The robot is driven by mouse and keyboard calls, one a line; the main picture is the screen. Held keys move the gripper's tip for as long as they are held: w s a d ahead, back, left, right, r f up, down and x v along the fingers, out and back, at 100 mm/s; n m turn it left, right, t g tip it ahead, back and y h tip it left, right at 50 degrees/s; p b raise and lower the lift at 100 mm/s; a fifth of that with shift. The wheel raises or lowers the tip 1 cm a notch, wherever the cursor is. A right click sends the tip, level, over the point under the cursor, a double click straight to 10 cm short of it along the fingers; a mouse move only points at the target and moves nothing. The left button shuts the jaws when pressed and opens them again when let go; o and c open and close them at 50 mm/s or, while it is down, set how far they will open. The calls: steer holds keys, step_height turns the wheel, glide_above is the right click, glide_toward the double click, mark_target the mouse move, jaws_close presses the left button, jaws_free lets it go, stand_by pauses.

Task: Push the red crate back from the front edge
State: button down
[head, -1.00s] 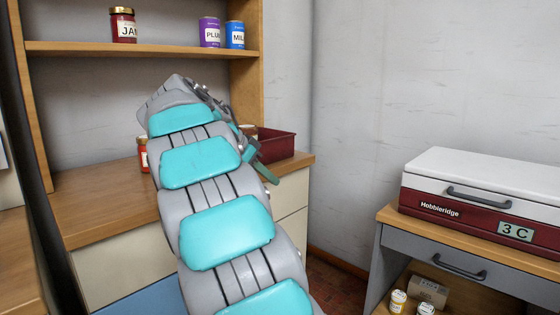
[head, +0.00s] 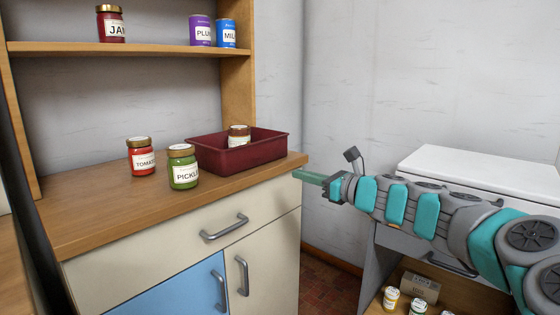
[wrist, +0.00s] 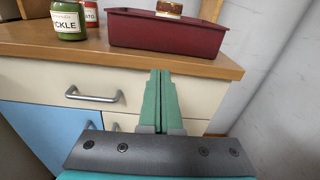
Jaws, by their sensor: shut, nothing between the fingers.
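The red crate (head: 245,157) is a dark red open tub on the wooden counter, near its right end and close to the front edge. A jar with a brown lid (head: 239,136) stands inside it. In the wrist view the crate (wrist: 165,36) lies ahead, with its long wall facing me. My gripper (head: 297,174) has green fingers, shut and empty. It is in front of the counter's right front corner, apart from the crate. In the wrist view the shut fingertips (wrist: 160,73) point at the counter edge below the crate.
A green pickle jar (head: 183,167) stands just left of the crate, with a red tomato jar (head: 142,157) behind it. A shelf (head: 150,47) with jars and cans is above. The counter's left part is clear.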

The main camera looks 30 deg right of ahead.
steer(key=p, duration=0.1)
glide_toward(258, 159)
steer(key=shift+m, duration=0.4)
steer(key=x, duration=0.6)
steer(key=shift+w, duration=0.4)
steer(key=shift+a, duration=0.15)
